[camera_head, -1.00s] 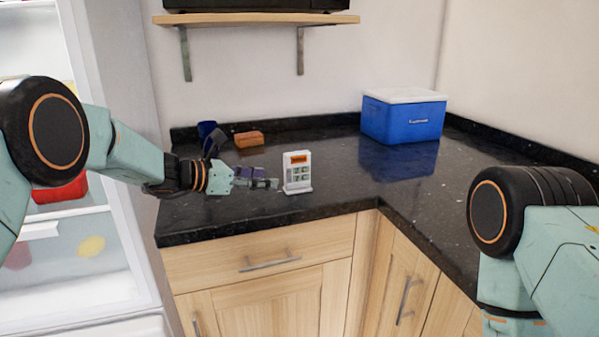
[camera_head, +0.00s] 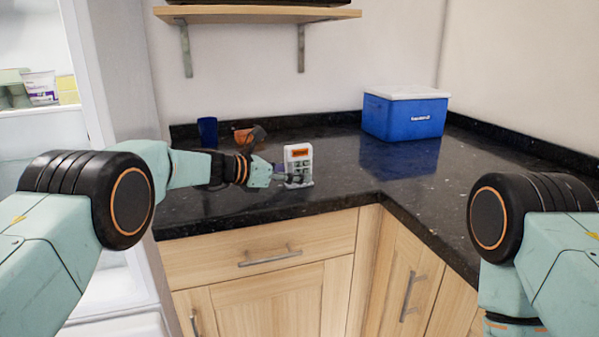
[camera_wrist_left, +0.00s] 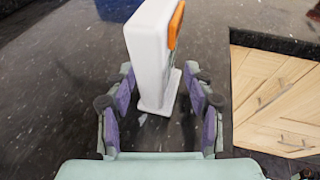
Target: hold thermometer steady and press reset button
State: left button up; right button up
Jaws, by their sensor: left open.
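The thermometer (camera_head: 298,156) is a white upright device with an orange display at its top and a small base. It stands on the black counter near the front edge. My left gripper (camera_head: 290,177) is at its lower part, in front of its face in the head view. In the left wrist view the thermometer (camera_wrist_left: 152,55) stands between the open fingers of the left gripper (camera_wrist_left: 160,100), with a gap visible on each side. The fingers partly hide its lower face in the head view, and the reset button cannot be made out. My right gripper is out of view.
A blue cooler with a white lid (camera_head: 404,114) stands at the back right. A dark blue cup (camera_head: 208,132) and an orange-brown block (camera_head: 243,136) are behind my left arm. A wooden shelf (camera_head: 258,14) hangs above. The counter (camera_head: 345,165) right of the thermometer is clear.

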pick_arm(q)
jog(key=shift+d, duration=0.3)
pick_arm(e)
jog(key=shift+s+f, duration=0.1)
pick_arm(q)
jog(key=shift+w, duration=0.1)
jog(key=shift+c, duration=0.3)
jog(key=c, duration=0.9)
jog(key=shift+c, duration=0.4)
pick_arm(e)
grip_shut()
pick_arm(q)
jog(key=shift+f, duration=0.1)
